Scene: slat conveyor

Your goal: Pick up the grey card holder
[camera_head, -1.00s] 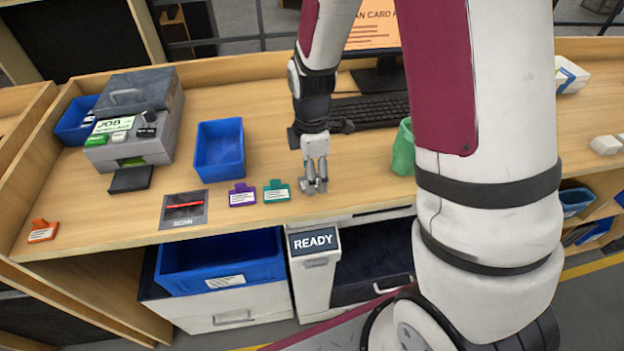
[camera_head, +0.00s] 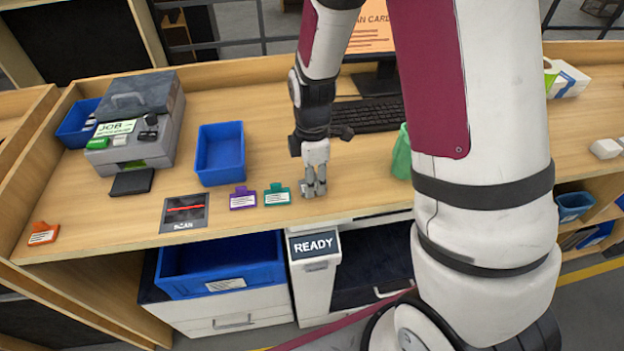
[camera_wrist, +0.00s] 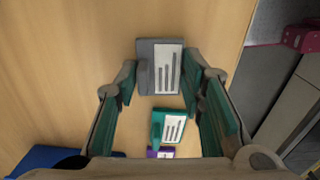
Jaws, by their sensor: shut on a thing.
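The grey card holder (camera_wrist: 146,78) with a white label lies between the fingertips in the wrist view. My gripper (camera_head: 314,190) is shut on it, low at the desk top near the front edge. In the head view the fingers mostly hide the holder. A teal card holder (camera_head: 277,194) lies just left of my gripper and also shows in the wrist view (camera_wrist: 157,128). A purple card holder (camera_head: 242,198) lies further left.
An orange card holder (camera_head: 42,234) lies at the far left. A dark scan pad (camera_head: 170,222), a blue bin (camera_head: 220,178) and a grey printer-like box (camera_head: 160,155) stand left. A keyboard (camera_head: 375,117) lies behind, and a green container (camera_head: 401,155) stands right of my gripper.

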